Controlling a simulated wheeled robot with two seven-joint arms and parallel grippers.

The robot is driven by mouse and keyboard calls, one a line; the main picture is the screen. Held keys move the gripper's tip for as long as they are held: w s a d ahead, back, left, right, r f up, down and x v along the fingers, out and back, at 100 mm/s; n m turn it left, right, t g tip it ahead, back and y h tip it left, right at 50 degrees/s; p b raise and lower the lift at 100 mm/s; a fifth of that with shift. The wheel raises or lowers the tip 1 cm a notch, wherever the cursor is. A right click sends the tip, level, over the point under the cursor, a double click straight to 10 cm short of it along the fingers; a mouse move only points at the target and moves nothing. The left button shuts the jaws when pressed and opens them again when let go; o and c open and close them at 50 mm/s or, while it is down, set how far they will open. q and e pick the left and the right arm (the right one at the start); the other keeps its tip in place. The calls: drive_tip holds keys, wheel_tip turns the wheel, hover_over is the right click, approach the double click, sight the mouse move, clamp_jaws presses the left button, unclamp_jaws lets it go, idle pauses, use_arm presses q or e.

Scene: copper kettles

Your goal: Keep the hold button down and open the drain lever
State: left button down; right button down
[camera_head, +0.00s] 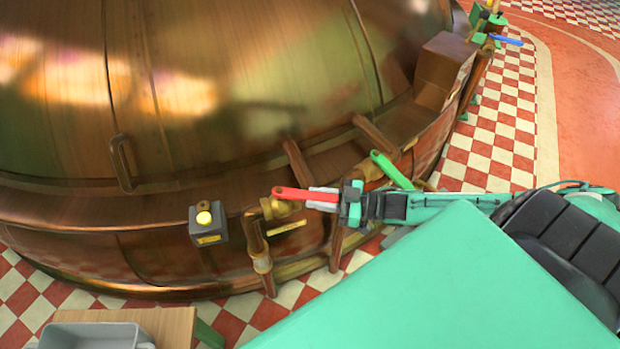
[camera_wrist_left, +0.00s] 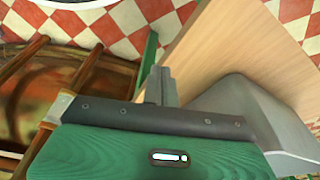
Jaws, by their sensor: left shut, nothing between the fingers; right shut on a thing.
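The hold button is likely the round yellow button (camera_head: 204,218) on a small grey box (camera_head: 208,236) on the kettle's side; nothing touches it. A red lever (camera_head: 295,193) sits on a brass valve (camera_head: 270,209) to its right, with a yellow label (camera_head: 287,228) below, too small to read. My right gripper (camera_head: 325,199) is shut on the red lever's right end. My left gripper (camera_wrist_left: 160,82) shows only in the left wrist view, shut and empty, beside a wooden table, away from the button.
A green lever (camera_head: 391,170) and a blue lever (camera_head: 506,40) sit farther right along the copper kettle (camera_head: 230,90). A wooden table (camera_head: 178,322) with a grey tray (camera_head: 95,335) stands at the lower left. Pipes stand below the red lever's valve.

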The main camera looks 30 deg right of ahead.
drive_tip(key=shift+f, duration=0.1)
drive_tip(key=c, duration=1.2)
unclamp_jaws()
drive_tip(key=shift+o, duration=0.2)
drive_tip(key=shift+s, duration=0.1)
drive_tip(key=v, duration=0.7)
drive_tip(key=shift+d+p, duration=0.2)
drive_tip(key=shift+p, duration=0.1)
drive_tip(key=shift+s, duration=0.1)
